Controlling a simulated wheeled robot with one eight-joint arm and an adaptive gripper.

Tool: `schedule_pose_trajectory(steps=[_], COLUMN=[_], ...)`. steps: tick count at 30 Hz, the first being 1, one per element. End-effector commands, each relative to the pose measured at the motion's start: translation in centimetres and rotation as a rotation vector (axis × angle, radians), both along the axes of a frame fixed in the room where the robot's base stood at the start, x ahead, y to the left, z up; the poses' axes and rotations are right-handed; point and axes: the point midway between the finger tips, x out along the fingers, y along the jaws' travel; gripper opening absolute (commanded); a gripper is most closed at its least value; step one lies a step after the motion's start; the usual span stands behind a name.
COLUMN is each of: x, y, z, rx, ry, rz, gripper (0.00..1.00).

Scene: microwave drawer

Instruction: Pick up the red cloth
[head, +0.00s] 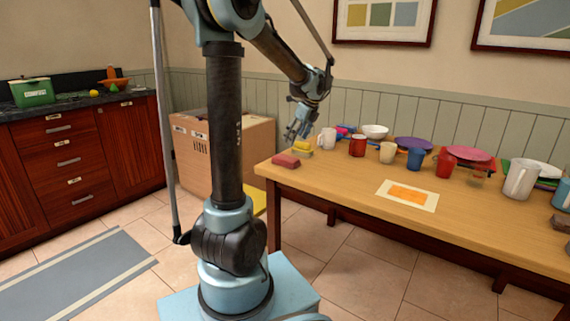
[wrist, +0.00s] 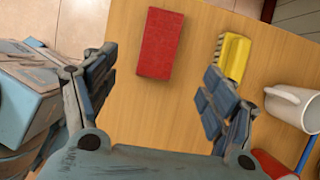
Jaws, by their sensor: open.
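A red block-like piece (head: 286,160), which may be the red cloth, lies flat near the left end of the wooden table (head: 450,220). It also shows in the wrist view (wrist: 160,43) as a red rectangle, ahead of my fingers and between their lines. My gripper (head: 297,130) is above the table's left end, over and slightly right of the red piece. In the wrist view my gripper (wrist: 155,85) has its two fingers wide apart with nothing between them. The red piece is fully visible and apart from the fingers.
A white mug (head: 327,139) and a red mug (head: 358,146) stand further right. The table's front left is clear.

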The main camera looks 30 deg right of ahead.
Motion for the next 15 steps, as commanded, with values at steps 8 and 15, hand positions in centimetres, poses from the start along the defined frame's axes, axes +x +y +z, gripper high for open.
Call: schedule_pose_trajectory(steps=[8, 15], x=[1.6, 2.1], y=[0.7, 1.0], z=[-4.2, -5.5], rx=[-0.001, 0.000], ry=[0.000, 0.000], rz=[0.002, 0.003], gripper=[0.78, 0.78])
